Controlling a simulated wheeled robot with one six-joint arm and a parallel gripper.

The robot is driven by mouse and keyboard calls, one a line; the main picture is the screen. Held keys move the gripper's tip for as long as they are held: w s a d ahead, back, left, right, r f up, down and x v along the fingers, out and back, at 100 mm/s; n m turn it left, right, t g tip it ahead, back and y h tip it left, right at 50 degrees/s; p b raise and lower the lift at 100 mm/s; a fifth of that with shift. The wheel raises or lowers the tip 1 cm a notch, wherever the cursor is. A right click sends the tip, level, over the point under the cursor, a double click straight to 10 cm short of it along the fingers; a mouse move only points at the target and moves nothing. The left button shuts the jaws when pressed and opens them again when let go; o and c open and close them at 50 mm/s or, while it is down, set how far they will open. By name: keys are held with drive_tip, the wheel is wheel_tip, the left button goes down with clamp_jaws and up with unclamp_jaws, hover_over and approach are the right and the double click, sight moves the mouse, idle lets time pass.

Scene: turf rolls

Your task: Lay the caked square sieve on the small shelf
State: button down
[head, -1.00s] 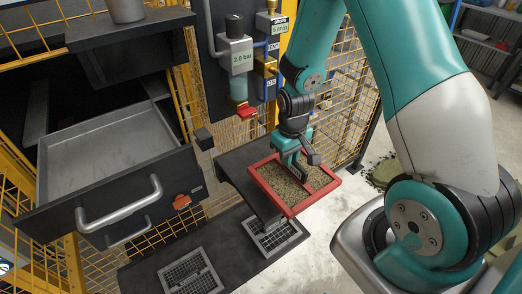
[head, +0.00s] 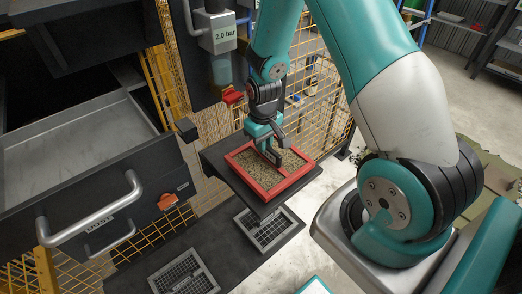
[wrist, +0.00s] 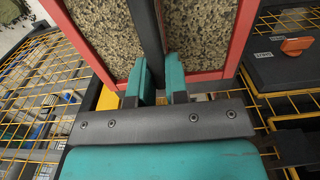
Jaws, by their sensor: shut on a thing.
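The square sieve (head: 295,180) has a red frame, a middle bar and a speckled brown cake filling both halves. My gripper (head: 274,152) is shut on its middle bar from above. In the wrist view, the fingers (wrist: 160,88) clasp the dark bar (wrist: 147,30), with caked fill on both sides. The sieve looks about level over the small dark shelf (head: 212,158), whose left and front margins show around it. I cannot tell whether the sieve touches the shelf. The middle of the shelf is hidden beneath it.
A lower dark ledge with two grey grates (head: 185,274) lies below the shelf. An open grey drawer (head: 75,140) with a big handle stands at left. A yellow mesh fence (head: 325,110) and a panel with a gauge box (head: 216,33) stand behind.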

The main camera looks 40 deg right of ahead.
drive_tip(key=shift+w+f+b, duration=0.1)
drive_tip(key=shift+f+b, duration=0.2)
drive_tip(key=shift+f, duration=0.55)
drive_tip(key=shift+w, duration=0.15)
drive_tip(key=shift+r, duration=0.15)
drive_tip(key=c, duration=1.6)
unclamp_jaws()
drive_tip(key=shift+f, duration=0.25)
drive_tip(key=o, duration=0.5)
